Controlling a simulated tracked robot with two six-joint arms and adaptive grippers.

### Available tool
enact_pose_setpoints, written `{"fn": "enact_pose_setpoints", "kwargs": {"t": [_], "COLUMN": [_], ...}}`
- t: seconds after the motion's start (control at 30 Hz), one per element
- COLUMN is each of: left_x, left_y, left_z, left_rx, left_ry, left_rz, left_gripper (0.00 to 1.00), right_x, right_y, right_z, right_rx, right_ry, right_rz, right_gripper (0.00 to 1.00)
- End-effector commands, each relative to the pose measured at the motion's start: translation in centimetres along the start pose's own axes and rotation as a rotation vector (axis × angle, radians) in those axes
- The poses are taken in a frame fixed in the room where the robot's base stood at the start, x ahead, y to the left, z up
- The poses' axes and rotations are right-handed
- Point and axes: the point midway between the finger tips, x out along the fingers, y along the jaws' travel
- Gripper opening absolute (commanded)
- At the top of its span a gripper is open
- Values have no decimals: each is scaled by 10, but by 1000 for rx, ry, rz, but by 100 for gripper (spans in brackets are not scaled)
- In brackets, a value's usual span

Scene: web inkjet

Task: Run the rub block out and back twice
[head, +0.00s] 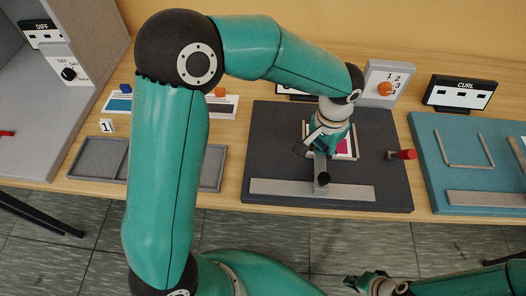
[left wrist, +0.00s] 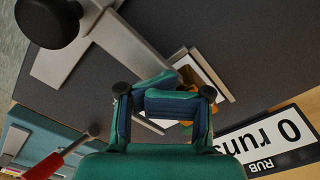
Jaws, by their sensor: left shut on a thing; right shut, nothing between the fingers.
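My left gripper (head: 320,143) reaches down over the dark rub board (head: 270,130). It is shut, and in the left wrist view its fingers (left wrist: 168,100) hide most of what they hold. A small yellow-brown piece, seemingly the rub block (left wrist: 188,73), shows just beyond the fingers over a white-edged print (left wrist: 220,77). The print with a magenta patch (head: 343,146) shows beside the gripper in the head view. The rub display (left wrist: 270,140) reads 0 runs. My right gripper (head: 362,283) is shut and empty at the bottom, away from the table.
A grey bar (head: 275,187) with an upright strip and black knob (head: 323,179) lies at the board's front, close to my left gripper. A red-handled tool (head: 404,154) is at the board's right edge. The curl board (head: 450,185) stands right, grey trays (head: 97,160) left.

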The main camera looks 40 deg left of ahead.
Motion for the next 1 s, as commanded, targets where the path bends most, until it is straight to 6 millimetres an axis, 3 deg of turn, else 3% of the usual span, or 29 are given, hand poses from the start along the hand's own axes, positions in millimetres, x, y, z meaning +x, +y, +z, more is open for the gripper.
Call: {"fn": "enact_pose_setpoints", "kwargs": {"t": [1.0], "left_x": [3], "left_y": [-60], "left_z": [58], "left_rx": [-1], "left_ry": [-2], "left_rz": [-3], "left_gripper": [0], "right_x": [19], "right_y": [7], "right_z": [0], "right_rx": [0], "right_ry": [0], "right_rz": [0], "right_gripper": [0]}}
